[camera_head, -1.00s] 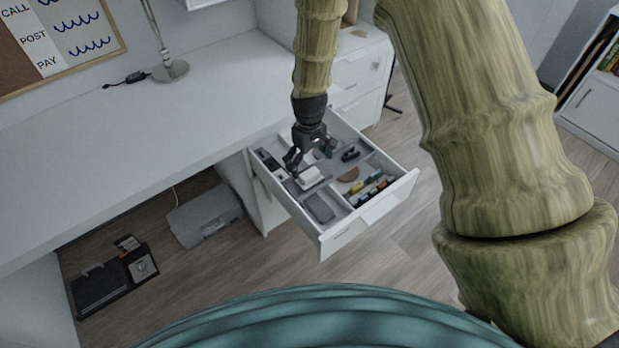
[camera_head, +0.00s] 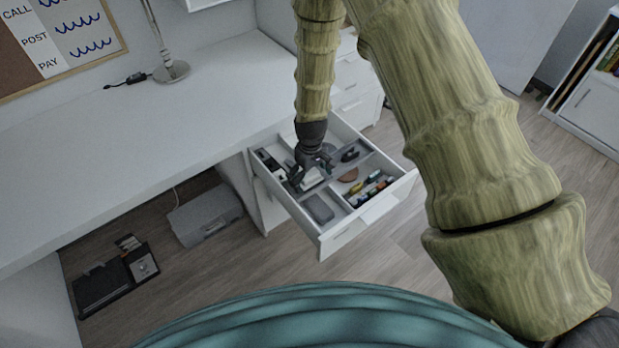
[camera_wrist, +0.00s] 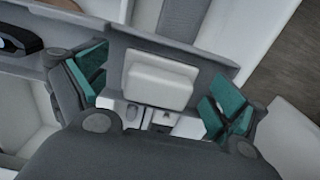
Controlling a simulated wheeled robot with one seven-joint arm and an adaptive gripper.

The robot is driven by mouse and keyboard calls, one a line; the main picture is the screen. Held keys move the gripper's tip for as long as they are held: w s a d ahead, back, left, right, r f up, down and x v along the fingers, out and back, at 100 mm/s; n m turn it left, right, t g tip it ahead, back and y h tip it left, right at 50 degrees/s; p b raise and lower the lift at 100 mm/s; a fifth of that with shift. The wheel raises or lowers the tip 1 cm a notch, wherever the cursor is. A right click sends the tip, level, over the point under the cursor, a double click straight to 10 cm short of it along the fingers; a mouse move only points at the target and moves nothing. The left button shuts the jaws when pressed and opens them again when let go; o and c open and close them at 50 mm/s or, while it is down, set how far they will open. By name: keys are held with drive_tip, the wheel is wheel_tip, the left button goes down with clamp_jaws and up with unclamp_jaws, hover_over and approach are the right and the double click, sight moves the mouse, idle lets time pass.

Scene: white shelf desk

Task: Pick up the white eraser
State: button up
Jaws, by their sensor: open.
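The white eraser (camera_wrist: 160,80) is a pale rounded block in the open drawer. In the wrist view it lies in a grey tray compartment, between the fingers of my gripper (camera_wrist: 160,92). The green finger pads stand apart on its left and right, with a gap on each side. In the head view my gripper (camera_head: 306,174) reaches down into the drawer over the eraser (camera_head: 312,178), which is partly hidden by the fingers. My gripper is open and holds nothing.
The drawer (camera_head: 345,236) has a grey divider (camera_wrist: 205,52) beside the eraser. Coloured items (camera_head: 372,190), a dark stapler-like object (camera_head: 350,154) and a grey item (camera_head: 318,208) lie in nearby compartments. The white desk (camera_head: 150,140) is at the left.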

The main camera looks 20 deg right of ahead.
sight(310, 174)
drive_tip(key=c, duration=1.1)
drive_tip(key=shift+r, duration=0.15)
drive_tip(key=shift+r, duration=0.55)
drive_tip(key=shift+r+b, duration=0.35)
drive_tip(key=shift+r, duration=0.6)
drive_tip(key=s+a+r+b, duration=0.1)
drive_tip(key=s+a, duration=0.1)
drive_tip(key=s, duration=1.3)
drive_tip(key=shift+s+a+r+b, duration=0.25)
drive_tip(key=shift+s+r+b, duration=0.1)
drive_tip(key=shift+s+b, duration=0.05)
